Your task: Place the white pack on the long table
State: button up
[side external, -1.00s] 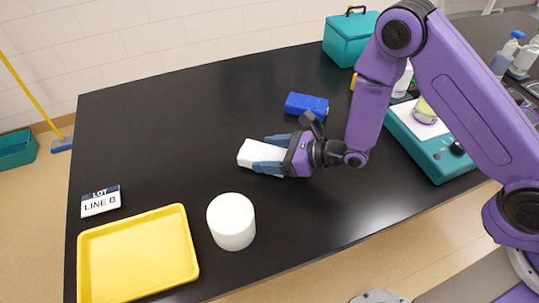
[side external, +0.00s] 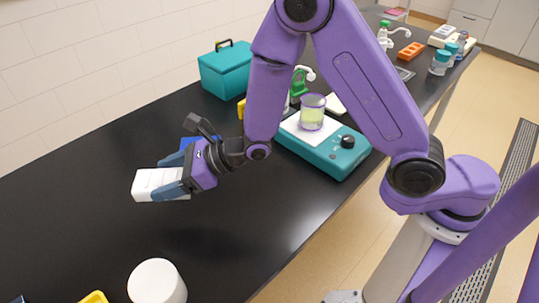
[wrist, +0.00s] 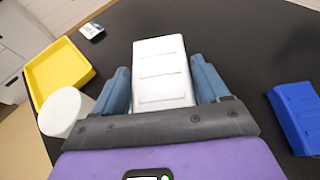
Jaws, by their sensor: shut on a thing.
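The white pack (side external: 147,186) is held between the two blue fingers of my gripper (side external: 168,178), above the black top of the long table (side external: 70,225). In the wrist view the white pack (wrist: 160,55) lies lengthwise between the fingers of my gripper (wrist: 162,85), with its far end sticking out past the tips. The side view does not show clearly how large the gap under the pack is.
A blue pack (wrist: 297,115) lies close to my gripper. A white cylinder (side external: 157,282) and yellow tray (wrist: 58,70) stand on the other side. A teal device (side external: 330,152) with a beaker (side external: 312,112) and a teal box (side external: 228,72) stand farther along. Bare tabletop surrounds the pack.

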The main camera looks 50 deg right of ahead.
jog(key=w+d+r+m+t+h, duration=0.25)
jog(key=d+r, duration=0.45)
jog(key=d, duration=0.4)
jog(key=w+d+r+m+t+h, duration=0.15)
jog(key=w+d+r, duration=0.25)
jog(key=d+r, duration=0.5)
jog(key=s+d+r+m+h, duration=0.2)
jog(key=s+d, duration=0.1)
jog(key=d, duration=0.4)
jog(key=s+d+r+m+h, duration=0.2)
jog(key=s+d, duration=0.1)
jog(key=d, duration=0.5)
jog(key=s+d+r+m+t+h, duration=0.1)
jog(key=s+d+r+m+h, duration=0.1)
jog(key=d, duration=0.5)
jog(key=shift+s+d, duration=0.3)
jog(key=shift+s, duration=0.35)
